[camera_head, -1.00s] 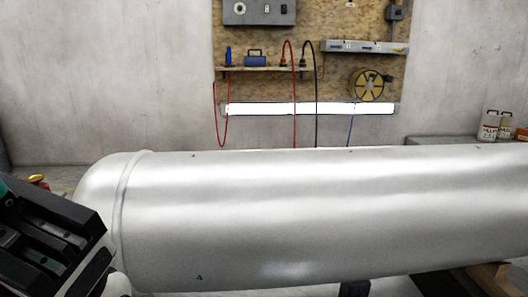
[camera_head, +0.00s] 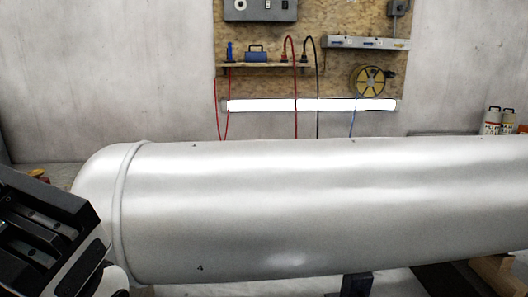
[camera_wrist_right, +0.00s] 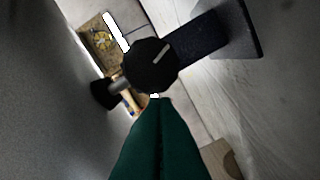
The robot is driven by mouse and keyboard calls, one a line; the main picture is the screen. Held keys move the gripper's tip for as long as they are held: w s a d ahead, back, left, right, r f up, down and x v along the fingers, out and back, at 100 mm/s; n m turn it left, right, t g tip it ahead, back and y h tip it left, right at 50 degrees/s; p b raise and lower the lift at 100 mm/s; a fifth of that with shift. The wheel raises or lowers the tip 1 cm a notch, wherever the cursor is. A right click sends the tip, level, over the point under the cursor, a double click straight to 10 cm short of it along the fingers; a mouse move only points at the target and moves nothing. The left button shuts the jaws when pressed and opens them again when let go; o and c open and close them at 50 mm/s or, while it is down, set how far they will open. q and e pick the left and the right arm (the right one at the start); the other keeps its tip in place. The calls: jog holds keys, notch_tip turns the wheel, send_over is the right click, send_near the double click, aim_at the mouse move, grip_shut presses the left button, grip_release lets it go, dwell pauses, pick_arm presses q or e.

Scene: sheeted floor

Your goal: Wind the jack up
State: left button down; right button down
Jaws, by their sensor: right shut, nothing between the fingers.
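In the right wrist view, my right gripper (camera_wrist_right: 155,98) has its green fingers pressed together and empty. Their tips are just below a round black knob (camera_wrist_right: 148,68) with a pale line on its face; I cannot tell whether they touch. A dark bar (camera_wrist_right: 200,38) runs from the knob to a dark plate at the upper right. These look like parts of the jack, though its whole shape is not seen. In the head view, a black gripper body, seemingly my left gripper's (camera_head: 40,235), is at the left edge. Its fingertips are out of frame.
A large silver tank (camera_head: 290,205) lies across the head view, beside the black gripper body. A dark post (camera_head: 356,285) and a wooden block (camera_head: 492,265) show under it. Behind are a tool board (camera_head: 330,55), a lit tube (camera_head: 310,105) and white cans (camera_head: 491,121).

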jog(key=shift+d+f, duration=0.1)
jog(key=shift+d, duration=0.15)
dwell(0.4)
jog(key=shift+d+r+b, duration=0.3)
jog(key=shift+d+r, duration=0.1)
jog(key=shift+r, duration=0.05)
dwell(0.4)
jog(key=shift+a+r, duration=0.1)
jog(key=shift+r, duration=0.05)
jog(key=s+p, duration=0.2)
jog(key=s, duration=0.4)
dwell(0.3)
jog(key=shift+a, duration=0.1)
